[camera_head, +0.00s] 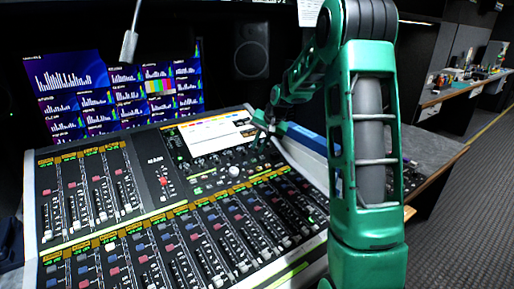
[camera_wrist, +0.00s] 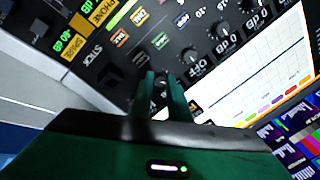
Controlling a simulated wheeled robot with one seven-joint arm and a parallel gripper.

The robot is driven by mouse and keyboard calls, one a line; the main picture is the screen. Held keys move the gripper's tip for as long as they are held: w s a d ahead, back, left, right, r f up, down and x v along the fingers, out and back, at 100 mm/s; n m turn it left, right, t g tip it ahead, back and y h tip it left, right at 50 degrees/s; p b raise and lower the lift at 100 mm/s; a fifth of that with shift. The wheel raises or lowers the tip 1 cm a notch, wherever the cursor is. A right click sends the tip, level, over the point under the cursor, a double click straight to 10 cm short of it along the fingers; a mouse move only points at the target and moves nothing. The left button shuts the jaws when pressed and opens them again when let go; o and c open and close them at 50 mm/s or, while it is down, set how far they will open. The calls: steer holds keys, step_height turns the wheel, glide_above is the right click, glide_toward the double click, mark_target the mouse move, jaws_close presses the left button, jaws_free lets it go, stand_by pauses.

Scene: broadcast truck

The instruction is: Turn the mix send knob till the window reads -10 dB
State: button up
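My gripper (camera_wrist: 162,78) reaches down to the mixing console (camera_head: 160,211) near its upper right. In the wrist view its two green fingers stand a little apart, with a dark knob-like shape partly showing between them. I cannot tell whether they touch it. Several dark knobs with white scale marks, one of them here (camera_wrist: 189,57), lie beyond the fingers in a slanting row. Small lit windows, such as a green one (camera_wrist: 68,45) reading about "80 dB", show at the upper left. I cannot tell which knob or window is the mix send's. In the head view my gripper is small beside the console screen.
The bright console screen (camera_wrist: 270,70) is close to the right of the fingers. Fader banks fill the console's front. A wall of monitors (camera_head: 110,90) and a speaker (camera_head: 251,50) stand behind. A hanging microphone (camera_head: 129,44) is above. Carpeted floor lies to the right.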

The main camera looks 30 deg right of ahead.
steer(key=o, duration=0.4)
steer(key=shift+a, duration=0.1)
steer(key=shift+r, duration=0.1)
steer(key=v, duration=1)
steer(key=shift+s+r, duration=0.1)
steer(key=shift+r, duration=0.15)
steer(key=s+a+f+n+g, duration=0.1)
steer(key=s+a+f, duration=0.1)
steer(key=s, duration=1.2)
steer(key=s+a+f+n+g, duration=0.1)
steer(key=s+a, duration=0.3)
steer(key=s, duration=1)
steer(key=s+a+f+n+g, duration=0.1)
steer(key=s+a+f+g, duration=0.2)
steer(key=s, duration=1.1)
steer(key=shift+h, duration=0.3)
